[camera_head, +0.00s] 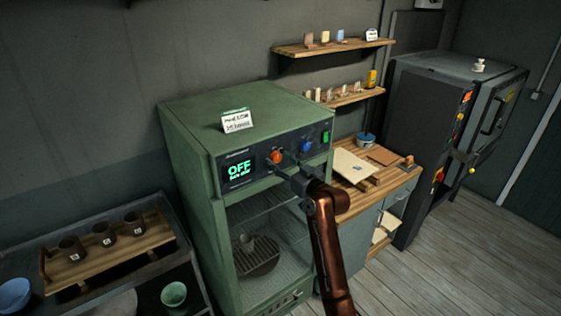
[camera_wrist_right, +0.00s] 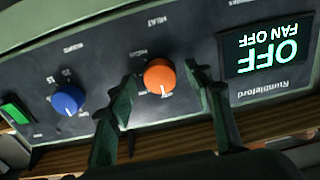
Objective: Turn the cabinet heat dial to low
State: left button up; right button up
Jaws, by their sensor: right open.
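The green cabinet (camera_head: 190,150) stands in the middle of the head view with a dark control panel along its upper front. Its orange heat dial (camera_head: 277,157) sits between the display and the blue dial. The display (camera_head: 240,170) reads OFF in the head view and OFF, FAN OFF in the wrist view. My right gripper (camera_head: 284,170) is at the panel by the orange dial. In the right wrist view, the orange dial (camera_wrist_right: 160,77) lies between the two open fingers, with gaps on both sides. The left gripper is out of view.
A blue dial (camera_wrist_right: 68,100) and a green switch (camera_wrist_right: 15,114) are on the same panel. A small sign (camera_head: 237,121) stands on the cabinet top. A rack with dark cups (camera_head: 104,234) is at the left, and a wooden bench (camera_head: 385,180) stands at the right.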

jog(key=shift+c, duration=0.3)
jog(key=c, duration=1.1)
jog(key=m+p, duration=0.5)
jog(key=shift+r, duration=0.2)
jog(key=shift+f+m+p, duration=0.1)
jog(key=shift+m+p, duration=1.55)
jog(key=shift+m, duration=0.45)
